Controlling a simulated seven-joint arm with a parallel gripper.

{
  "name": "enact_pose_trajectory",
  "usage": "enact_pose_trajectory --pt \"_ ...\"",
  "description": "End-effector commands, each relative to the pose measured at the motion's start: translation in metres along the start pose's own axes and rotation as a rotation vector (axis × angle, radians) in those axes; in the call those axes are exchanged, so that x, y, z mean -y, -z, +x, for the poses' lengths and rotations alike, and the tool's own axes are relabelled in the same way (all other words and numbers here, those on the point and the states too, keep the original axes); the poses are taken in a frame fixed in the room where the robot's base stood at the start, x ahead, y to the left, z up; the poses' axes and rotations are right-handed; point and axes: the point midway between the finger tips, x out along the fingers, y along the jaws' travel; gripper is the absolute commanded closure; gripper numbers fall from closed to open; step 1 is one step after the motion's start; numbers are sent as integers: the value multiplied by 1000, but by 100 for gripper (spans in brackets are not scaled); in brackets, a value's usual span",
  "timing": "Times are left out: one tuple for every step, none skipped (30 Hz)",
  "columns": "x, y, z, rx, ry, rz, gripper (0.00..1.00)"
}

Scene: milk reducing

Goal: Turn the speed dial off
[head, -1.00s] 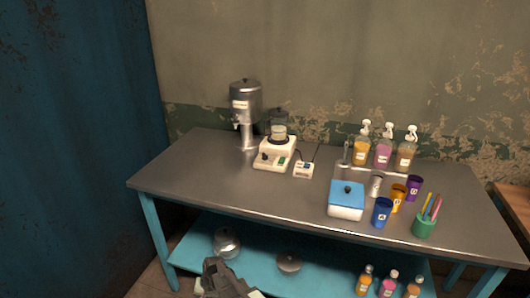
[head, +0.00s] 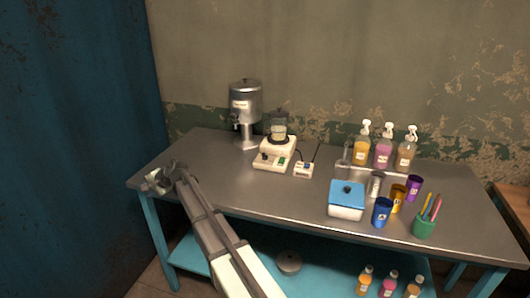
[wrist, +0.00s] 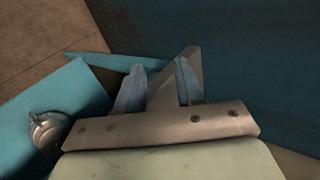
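The white stirrer base (head: 273,160) stands on the metal table left of centre, with dark dials and a green part on its front. A small dark dial (head: 264,156) shows at the left of that front; its setting is too small to read. A glass beaker (head: 279,131) with pale liquid sits on top. My gripper (head: 158,178) is over the table's left front corner, left of the stirrer and apart from it. In the wrist view its two fingers (wrist: 158,88) stand apart with nothing between them.
A metal dispenser (head: 246,112) stands behind the stirrer at left. A small white box (head: 303,170) with a cable is at its right. A blue-lidded box (head: 346,200), cups and pump bottles fill the right side. The table's left part is bare.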

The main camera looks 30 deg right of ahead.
Motion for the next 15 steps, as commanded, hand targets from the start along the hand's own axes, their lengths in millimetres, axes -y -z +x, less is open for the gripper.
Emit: enact_pose_trajectory --pt "18 12 -6 -6 9 30 63" --pt "25 20 -11 -9 7 56 63" --pt "32 32 -18 -15 -3 99 63" --pt "34 40 -24 -18 -17 135 63" --pt "35 50 -30 -24 -32 171 63" --pt "34 63 -38 -33 -57 222 63" --pt "33 73 -44 -41 -79 262 63" --pt "31 84 -50 -50 -100 305 63" --pt "28 99 -60 -66 -131 364 63" --pt "26 112 -69 -81 -155 412 63" --pt "24 124 -77 -97 -180 462 63" --pt "20 141 -90 -122 -213 534 63" --pt "17 154 -101 -143 -238 589 63" --pt "14 166 -112 -167 -262 646 63" --pt "10 183 -127 -201 -295 722 63"
